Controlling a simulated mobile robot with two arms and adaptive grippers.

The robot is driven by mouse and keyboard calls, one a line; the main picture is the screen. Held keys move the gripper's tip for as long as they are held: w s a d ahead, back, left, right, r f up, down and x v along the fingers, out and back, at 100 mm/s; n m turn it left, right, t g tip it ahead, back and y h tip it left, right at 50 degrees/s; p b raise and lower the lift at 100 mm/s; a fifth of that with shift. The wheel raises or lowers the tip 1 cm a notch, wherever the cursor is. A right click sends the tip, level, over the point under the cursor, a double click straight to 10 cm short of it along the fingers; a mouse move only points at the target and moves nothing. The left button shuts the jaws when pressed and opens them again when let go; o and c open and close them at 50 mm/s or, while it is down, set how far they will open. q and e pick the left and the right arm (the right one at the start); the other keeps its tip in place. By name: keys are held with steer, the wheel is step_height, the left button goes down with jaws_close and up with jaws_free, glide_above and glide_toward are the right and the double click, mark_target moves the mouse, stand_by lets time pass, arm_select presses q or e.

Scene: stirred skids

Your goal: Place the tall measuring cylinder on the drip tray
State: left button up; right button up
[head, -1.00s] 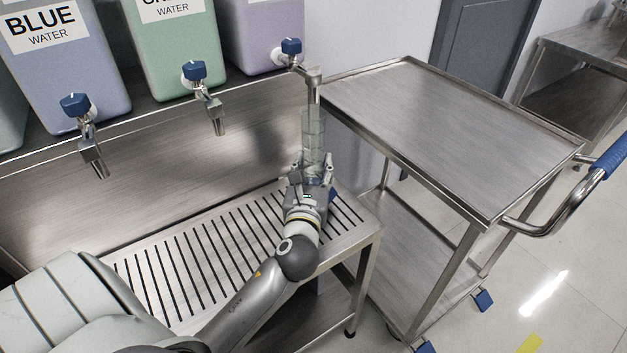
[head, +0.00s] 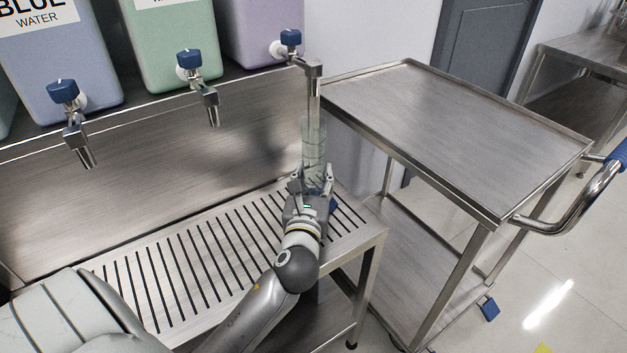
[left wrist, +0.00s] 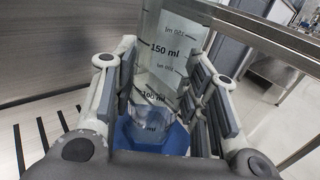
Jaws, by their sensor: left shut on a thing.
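The tall measuring cylinder (head: 314,145) is clear, with black marks. My left gripper (head: 314,180) is shut around it. The cylinder looks roughly upright over the right end of the slotted steel drip tray (head: 225,243), below the tap of the purple container. Its blue foot (head: 334,203) shows beside the gripper; whether it touches the tray I cannot tell. In the left wrist view the cylinder (left wrist: 165,50) stands between the fingers, with a 150 ml mark and its blue foot (left wrist: 172,138) below. My right gripper is not in view.
Blue (head: 60,50), green (head: 170,45) and purple (head: 250,35) water containers with taps stand on the ledge behind the tray. The purple one's tap (head: 312,70) hangs just above the cylinder. A steel cart (head: 440,130) with a bare top stands at right.

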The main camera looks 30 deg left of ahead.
arm_select(q)
steer(key=o, duration=1.2)
steer(key=shift+f, duration=0.1)
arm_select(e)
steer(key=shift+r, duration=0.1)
arm_select(q)
steer(key=v, duration=1.1)
steer(key=shift+s+d, duration=0.2)
steer(key=shift+s, duration=0.3)
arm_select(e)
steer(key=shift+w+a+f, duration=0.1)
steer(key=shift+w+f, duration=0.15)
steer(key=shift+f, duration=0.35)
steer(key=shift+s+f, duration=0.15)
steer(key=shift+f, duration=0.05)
